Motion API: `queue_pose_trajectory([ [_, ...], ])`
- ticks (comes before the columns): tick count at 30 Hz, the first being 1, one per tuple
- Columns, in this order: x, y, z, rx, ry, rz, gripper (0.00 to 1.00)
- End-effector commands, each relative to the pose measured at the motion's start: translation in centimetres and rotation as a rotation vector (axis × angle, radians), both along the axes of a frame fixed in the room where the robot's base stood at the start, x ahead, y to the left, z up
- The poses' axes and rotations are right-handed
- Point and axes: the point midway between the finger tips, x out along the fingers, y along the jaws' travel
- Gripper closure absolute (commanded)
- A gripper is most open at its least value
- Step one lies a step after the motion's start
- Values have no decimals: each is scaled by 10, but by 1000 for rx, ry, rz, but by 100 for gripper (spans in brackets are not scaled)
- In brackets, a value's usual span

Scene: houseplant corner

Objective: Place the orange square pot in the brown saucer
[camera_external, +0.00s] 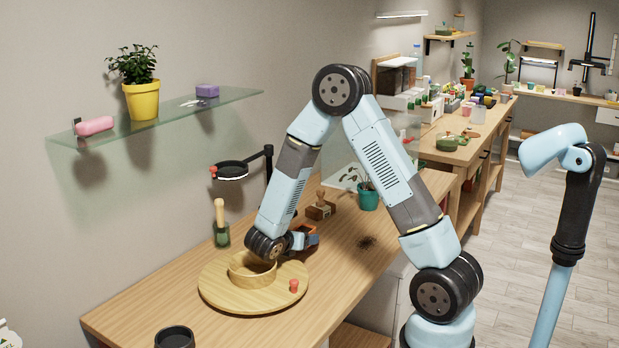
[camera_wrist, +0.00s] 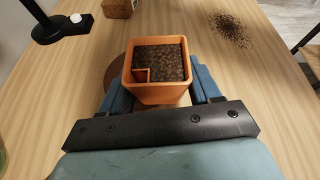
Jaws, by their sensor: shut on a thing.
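The orange square pot (camera_wrist: 157,92), filled with dark soil, is between the two blue fingers of my gripper (camera_wrist: 160,84) in the wrist view. The gripper is shut on it. A small orange corner piece shows in the soil. In the external view the pot is mostly hidden, with a bit of orange (camera_external: 313,238) beside my gripper (camera_external: 302,239). The brown saucer (camera_wrist: 114,76) shows as a dark round edge left of and under the pot in the wrist view. I cannot tell whether the pot touches it. The saucer is hidden in the external view.
Spilled soil (camera_external: 367,243) lies right.

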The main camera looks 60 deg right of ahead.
Motion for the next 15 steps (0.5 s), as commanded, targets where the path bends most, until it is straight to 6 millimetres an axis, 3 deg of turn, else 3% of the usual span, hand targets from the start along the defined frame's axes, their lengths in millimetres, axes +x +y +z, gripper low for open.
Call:
queue_pose_trajectory([
  [15,0,0,-8,0,-1,1,76],
])
